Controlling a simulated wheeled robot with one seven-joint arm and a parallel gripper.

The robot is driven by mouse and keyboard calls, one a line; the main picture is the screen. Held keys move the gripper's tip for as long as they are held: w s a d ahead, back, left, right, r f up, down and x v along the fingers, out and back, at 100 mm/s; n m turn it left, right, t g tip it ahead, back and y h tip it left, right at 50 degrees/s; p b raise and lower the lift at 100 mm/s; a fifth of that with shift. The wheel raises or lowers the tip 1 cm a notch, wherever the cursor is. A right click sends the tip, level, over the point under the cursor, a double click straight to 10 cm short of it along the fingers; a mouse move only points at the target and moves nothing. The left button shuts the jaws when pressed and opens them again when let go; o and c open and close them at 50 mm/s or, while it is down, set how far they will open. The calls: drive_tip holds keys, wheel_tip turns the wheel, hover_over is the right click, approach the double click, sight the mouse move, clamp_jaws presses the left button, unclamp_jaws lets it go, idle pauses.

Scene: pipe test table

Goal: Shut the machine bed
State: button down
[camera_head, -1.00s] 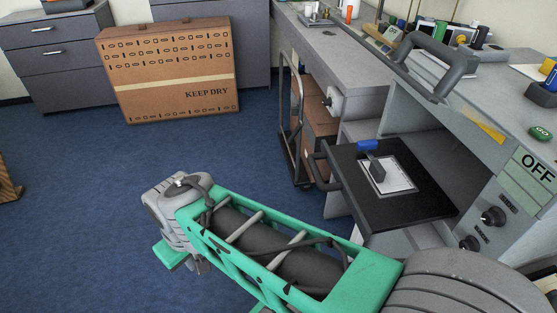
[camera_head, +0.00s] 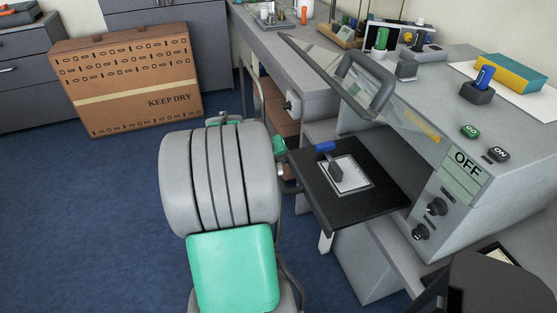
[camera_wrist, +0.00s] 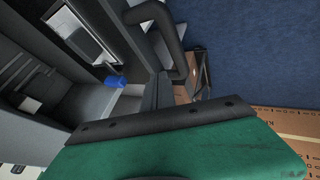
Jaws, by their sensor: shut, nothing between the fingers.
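The machine bed (camera_head: 385,198) is a black tray standing out from the machine's open front in the head view. It carries a white plate (camera_head: 352,185) and a clamp lever with a blue knob (camera_head: 325,147). Its dark handle (camera_head: 287,187) is partly hidden behind my arm; in the wrist view the curved handle (camera_wrist: 178,42) shows just beyond my gripper. My gripper (camera_wrist: 165,122) shows there as a green body with a black edge and is shut and empty. In the head view my arm mostly hides it. I cannot tell whether it touches the handle.
The machine (camera_head: 465,130) has a raised clear guard with a grey handle (camera_head: 380,95), an OFF panel (camera_head: 462,165) and knobs. A KEEP DRY carton (camera_head: 130,85) stands at the back left. The blue floor (camera_head: 90,220) on the left is clear.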

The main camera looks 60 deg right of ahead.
drive_tip(key=x, duration=0.8)
